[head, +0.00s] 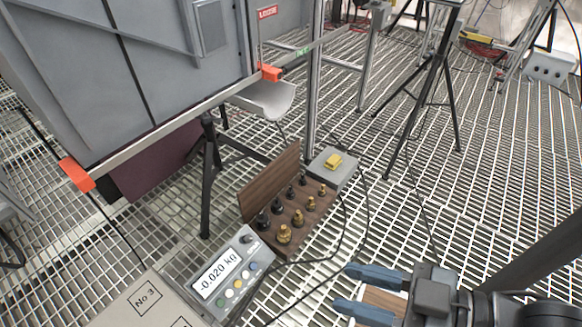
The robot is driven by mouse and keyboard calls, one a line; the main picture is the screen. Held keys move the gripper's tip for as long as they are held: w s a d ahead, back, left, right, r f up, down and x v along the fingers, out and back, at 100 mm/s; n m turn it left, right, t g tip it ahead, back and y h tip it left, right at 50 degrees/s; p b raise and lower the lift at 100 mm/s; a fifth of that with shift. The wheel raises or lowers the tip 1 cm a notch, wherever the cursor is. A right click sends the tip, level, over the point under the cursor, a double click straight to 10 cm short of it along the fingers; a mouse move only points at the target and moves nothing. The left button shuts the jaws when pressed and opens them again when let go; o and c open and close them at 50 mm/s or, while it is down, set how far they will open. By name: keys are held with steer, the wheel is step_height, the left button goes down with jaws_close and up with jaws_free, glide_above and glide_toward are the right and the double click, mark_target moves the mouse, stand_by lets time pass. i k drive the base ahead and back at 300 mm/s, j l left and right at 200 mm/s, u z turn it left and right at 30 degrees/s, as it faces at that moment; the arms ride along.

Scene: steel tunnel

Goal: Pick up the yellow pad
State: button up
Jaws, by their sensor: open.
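A small yellow pad (333,161) lies on top of a grey box (345,176), right of the middle of the head view, behind the wooden weight case. My gripper (343,286) is at the lower right, with two blue fingers spread apart and pointing left. No object is visibly gripped between the fingers. The gripper is well apart from the pad, nearer to the camera and to the right in the picture. A wooden surface (384,299) shows partly behind the fingers; the gripper hides the rest of it.
A wooden case (270,180) of brass and black weights stands just left of the grey box. A scale display (222,272) reads -0.020 kg. Black cables run over the grating. Tripod legs (430,80) stand behind right; a large grey panel (120,70) fills the upper left.

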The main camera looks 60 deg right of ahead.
mark_target(333, 161)
steer(key=z, duration=1.7)
steer(key=i+l+u, duration=0.15)
steer(key=u, duration=0.9)
steer(key=i+l+u, duration=0.2)
steer(key=l, duration=0.2)
steer(key=i+l+u, duration=0.15)
steer(key=l, duration=0.25)
steer(key=l+u, duration=0.2)
steer(key=l, duration=0.2)
steer(key=i+l+u, duration=0.15)
steer(key=l, duration=0.85)
